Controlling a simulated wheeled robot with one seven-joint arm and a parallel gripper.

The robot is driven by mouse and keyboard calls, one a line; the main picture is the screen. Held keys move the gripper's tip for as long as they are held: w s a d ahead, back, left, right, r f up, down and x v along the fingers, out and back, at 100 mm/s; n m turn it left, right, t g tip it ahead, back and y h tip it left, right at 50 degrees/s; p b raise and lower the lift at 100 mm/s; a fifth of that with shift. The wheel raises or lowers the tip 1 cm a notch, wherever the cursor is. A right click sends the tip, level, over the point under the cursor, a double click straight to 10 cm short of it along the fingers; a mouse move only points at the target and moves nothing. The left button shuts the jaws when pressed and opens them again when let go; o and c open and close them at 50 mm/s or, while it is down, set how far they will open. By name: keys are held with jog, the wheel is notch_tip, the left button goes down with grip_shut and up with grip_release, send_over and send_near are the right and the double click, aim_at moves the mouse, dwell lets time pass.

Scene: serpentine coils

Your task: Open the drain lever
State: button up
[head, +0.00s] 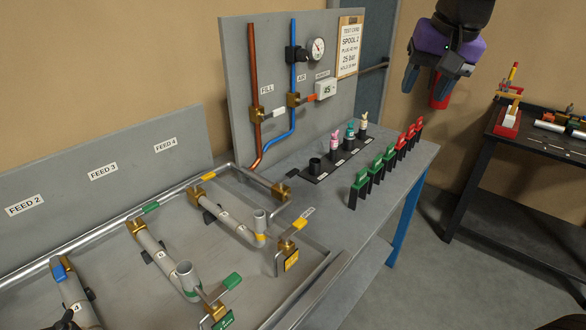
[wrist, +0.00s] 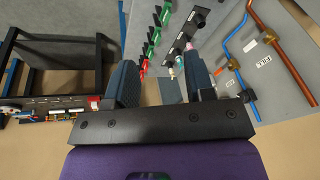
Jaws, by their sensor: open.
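I see no lever whose label I can read as drain. Near the front of the bench in the head view, a brass valve with a yellow-tipped lever (head: 298,225) stands above a yellow tag, and another has a green-tipped lever (head: 231,282) above a green tag. Their tag text is too small to read. On the upright panel are a fill valve (head: 257,114) and an air valve (head: 294,100). My gripper (head: 426,92) hangs high at the upper right, open and empty, well away from these valves. Its spread fingers also show in the wrist view (wrist: 163,84).
Red and green clamps (head: 389,163) stand in a row along the bench's right side, beside a black rack (head: 320,174) with small coloured bottles. Pipe coils cover the left of the bench. A dark table (head: 550,146) stands at the right, with open floor between.

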jog(key=w+a+f+m, duration=0.1)
jog(key=w+a+f, duration=0.15)
jog(key=w, duration=0.55)
jog(key=m+g, duration=0.3)
jog(key=m, duration=0.2)
send_over(293, 171)
notch_tip(293, 171, down, 22)
jog(key=shift+h, duration=0.4)
notch_tip(293, 171, down, 10)
grip_shut()
